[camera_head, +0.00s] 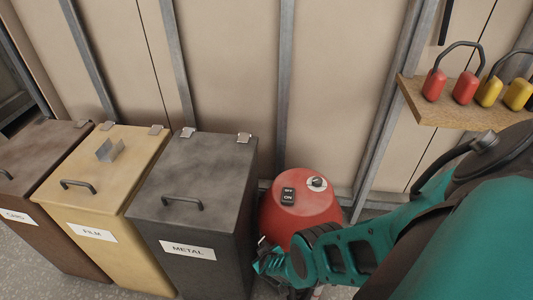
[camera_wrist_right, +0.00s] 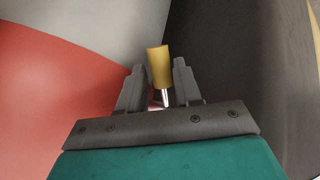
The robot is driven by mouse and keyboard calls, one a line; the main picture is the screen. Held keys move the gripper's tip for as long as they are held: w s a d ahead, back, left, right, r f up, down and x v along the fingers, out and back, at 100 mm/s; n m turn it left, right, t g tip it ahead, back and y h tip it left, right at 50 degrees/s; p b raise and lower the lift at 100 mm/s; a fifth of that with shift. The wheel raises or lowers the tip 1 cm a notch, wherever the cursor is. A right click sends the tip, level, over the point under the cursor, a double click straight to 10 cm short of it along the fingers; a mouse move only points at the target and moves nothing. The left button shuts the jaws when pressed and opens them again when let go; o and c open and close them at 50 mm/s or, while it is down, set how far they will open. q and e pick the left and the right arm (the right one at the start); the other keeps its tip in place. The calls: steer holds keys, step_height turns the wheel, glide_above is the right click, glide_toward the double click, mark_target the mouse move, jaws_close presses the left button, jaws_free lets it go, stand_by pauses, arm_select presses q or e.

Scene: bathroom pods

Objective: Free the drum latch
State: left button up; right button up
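The red drum (camera_head: 300,215) stands on the floor beside the dark METAL bin, with an OFF/ON plate (camera_head: 288,195) and a small round dial (camera_head: 317,183) on top. My right gripper (camera_head: 262,250) is low at the drum's left side, by the bin. In the right wrist view, a brass-coloured latch knob (camera_wrist_right: 159,66) on a thin metal pin shows between the fingertips of my right gripper (camera_wrist_right: 160,75). The fingers are parted, one on each side of the knob; contact is unclear. The red drum side (camera_wrist_right: 60,90) fills the left there. My left gripper is out of view.
The METAL bin (camera_head: 195,195) stands close left of the drum, then the yellow FILM bin (camera_head: 105,185) and a brown bin (camera_head: 35,170). A wall shelf (camera_head: 440,103) at right holds red and yellow ear defenders (camera_head: 463,87). The wall is behind the drum.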

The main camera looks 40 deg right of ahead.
arm_select(q)
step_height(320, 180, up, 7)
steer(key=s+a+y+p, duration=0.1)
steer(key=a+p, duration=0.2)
steer(key=p, duration=0.7)
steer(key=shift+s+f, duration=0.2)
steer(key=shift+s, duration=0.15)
arm_select(e)
steer(key=v, duration=1.1)
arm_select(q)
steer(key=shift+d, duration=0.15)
